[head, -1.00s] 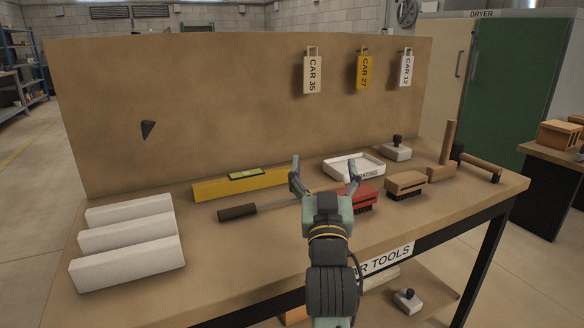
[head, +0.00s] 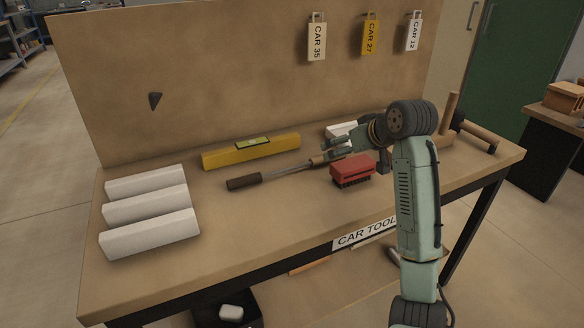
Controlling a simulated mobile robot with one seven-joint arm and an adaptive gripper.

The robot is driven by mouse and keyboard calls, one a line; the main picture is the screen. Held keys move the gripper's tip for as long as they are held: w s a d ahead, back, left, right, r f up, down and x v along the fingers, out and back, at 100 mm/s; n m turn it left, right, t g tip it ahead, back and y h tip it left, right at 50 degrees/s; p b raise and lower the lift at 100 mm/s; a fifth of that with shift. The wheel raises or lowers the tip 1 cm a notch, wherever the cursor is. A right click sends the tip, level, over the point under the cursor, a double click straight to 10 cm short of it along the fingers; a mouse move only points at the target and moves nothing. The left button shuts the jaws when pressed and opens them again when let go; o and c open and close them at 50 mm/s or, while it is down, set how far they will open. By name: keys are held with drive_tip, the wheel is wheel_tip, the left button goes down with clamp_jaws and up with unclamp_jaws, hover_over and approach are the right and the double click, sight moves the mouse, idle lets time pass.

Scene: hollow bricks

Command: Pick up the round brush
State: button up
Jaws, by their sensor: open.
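A red block brush with black bristles (head: 352,169) sits just right of and nearer than my gripper. The tan brush seen earlier is hidden behind my arm.
A yellow level (head: 225,157) lies behind the tool. Several white blocks (head: 148,234) fill the left end. A white tray (head: 338,128) is partly hidden behind my gripper. Wooden-handled tools (head: 470,132) stand at right. The front middle of the bench is clear.

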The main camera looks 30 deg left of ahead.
drive_tip(key=shift+s+g, duration=0.15)
drive_tip(key=shift+g, duration=0.15)
drive_tip(key=shift+a+f+n, duration=0.2)
drive_tip(key=shift+n, duration=0.1)
drive_tip(key=p+x, duration=0.1)
drive_tip(key=x, duration=0.3)
drive_tip(key=shift+a+f, duration=0.2)
drive_tip(key=shift+f, duration=0.1)
drive_tip(key=p+x, duration=0.1)
drive_tip(key=x, duration=0.1)
drive_tip(key=p+x, duration=0.1)
drive_tip(key=x, duration=0.2)
drive_tip(key=shift+w+r, duration=0.25)
drive_tip(key=shift+w, duration=0.05)
drive_tip(key=shift+w+a+f, duration=0.15)
drive_tip(key=shift+f, duration=0.15)
drive_tip(key=c, duration=0.9)
